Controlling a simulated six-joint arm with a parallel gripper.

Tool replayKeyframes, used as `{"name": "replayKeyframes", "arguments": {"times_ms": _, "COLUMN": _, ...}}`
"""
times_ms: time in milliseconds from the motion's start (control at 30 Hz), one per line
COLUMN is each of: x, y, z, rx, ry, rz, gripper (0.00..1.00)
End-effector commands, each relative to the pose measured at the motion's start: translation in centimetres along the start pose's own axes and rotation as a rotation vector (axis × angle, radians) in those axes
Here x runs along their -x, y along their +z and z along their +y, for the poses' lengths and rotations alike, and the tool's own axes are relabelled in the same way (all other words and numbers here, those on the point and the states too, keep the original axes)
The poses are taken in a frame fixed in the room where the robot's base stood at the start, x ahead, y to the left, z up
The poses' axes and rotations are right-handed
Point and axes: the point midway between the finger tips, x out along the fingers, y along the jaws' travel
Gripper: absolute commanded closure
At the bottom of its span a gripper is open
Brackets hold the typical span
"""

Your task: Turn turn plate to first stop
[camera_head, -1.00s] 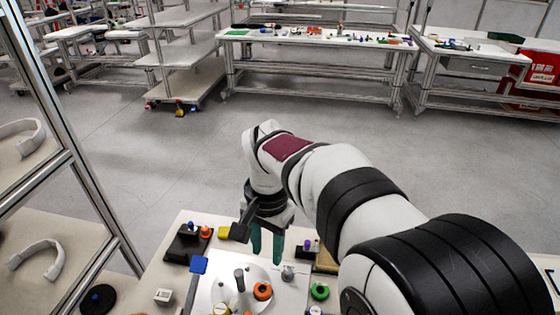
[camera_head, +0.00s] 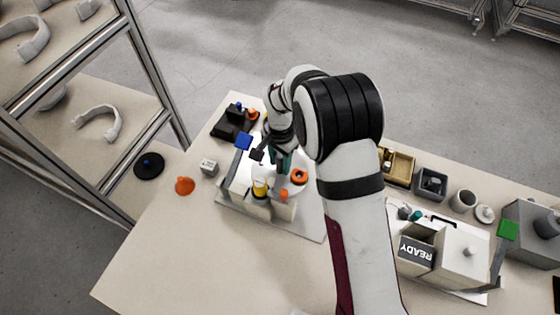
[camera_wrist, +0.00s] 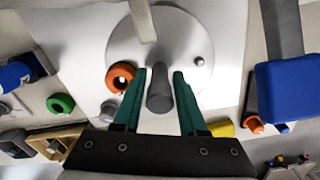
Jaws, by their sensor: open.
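The turn plate is a white disc (camera_wrist: 205,38) on a white board, seen from above in the wrist view. An upright grey peg (camera_wrist: 158,92) stands on it. My gripper (camera_wrist: 158,74) is open, with one teal finger on each side of the grey peg and small gaps visible. In the head view my gripper (camera_head: 282,160) is low over the plate, partly hiding it; the orange ring (camera_head: 299,176) shows beside it.
A blue square flag (camera_head: 243,141) on an arm stands left of the plate. A yellow-and-white piece (camera_head: 260,188) stands at its front. A black block (camera_head: 233,121) is behind left. A READY box (camera_head: 417,252) stands right.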

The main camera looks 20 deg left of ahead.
Motion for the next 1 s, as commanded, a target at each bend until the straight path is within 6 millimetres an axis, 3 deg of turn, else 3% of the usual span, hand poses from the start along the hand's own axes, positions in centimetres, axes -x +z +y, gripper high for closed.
{"name": "replayKeyframes", "arguments": {"times_ms": 367, "x": -0.64, "y": 0.0, "z": 0.02, "rx": 0.0, "ry": 0.0, "rz": 0.0, "gripper": 0.61}}
{"name": "replayKeyframes", "arguments": {"times_ms": 600, "x": -0.62, "y": 0.0, "z": 0.02, "rx": 0.0, "ry": 0.0, "rz": 0.0, "gripper": 1.0}}
{"name": "replayKeyframes", "arguments": {"times_ms": 1000, "x": -0.58, "y": 0.0, "z": 0.02, "rx": 0.0, "ry": 0.0, "rz": 0.0, "gripper": 1.0}}
